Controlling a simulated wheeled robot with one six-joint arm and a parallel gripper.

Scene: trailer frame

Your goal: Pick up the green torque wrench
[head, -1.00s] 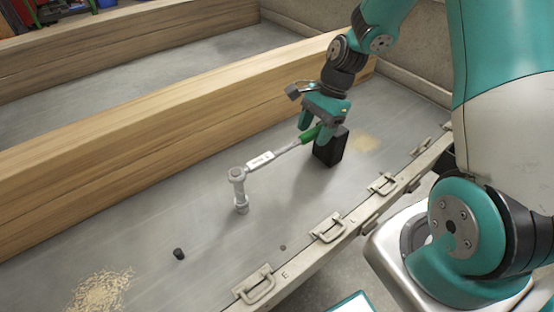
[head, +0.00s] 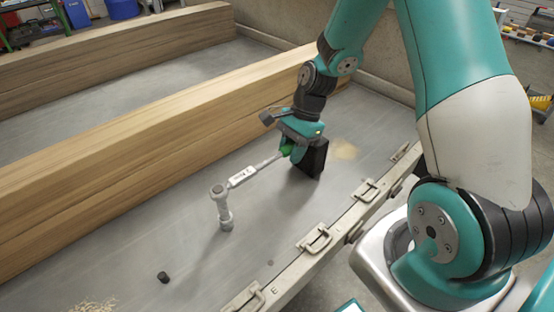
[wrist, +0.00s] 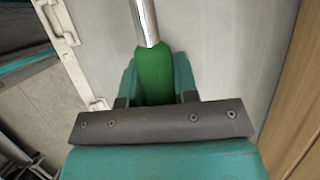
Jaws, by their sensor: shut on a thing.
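The torque wrench has a green handle and a silver shaft (head: 243,176). Its head end meets an upright grey socket piece (head: 222,207) that stands on the trailer bed. My gripper (head: 287,151) is shut on the green handle, beside a black block (head: 311,158). In the wrist view the green handle (wrist: 155,75) sits between the teal fingers, and the silver shaft runs up out of the frame. The far end of the handle is hidden by my gripper.
Long wooden beams (head: 150,110) lie on the left. The trailer's side rail (head: 335,227) with latches runs along the right. A small black cylinder (head: 163,277) lies on the bed in front. The grey bed (head: 120,240) between beam and rail is mostly clear.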

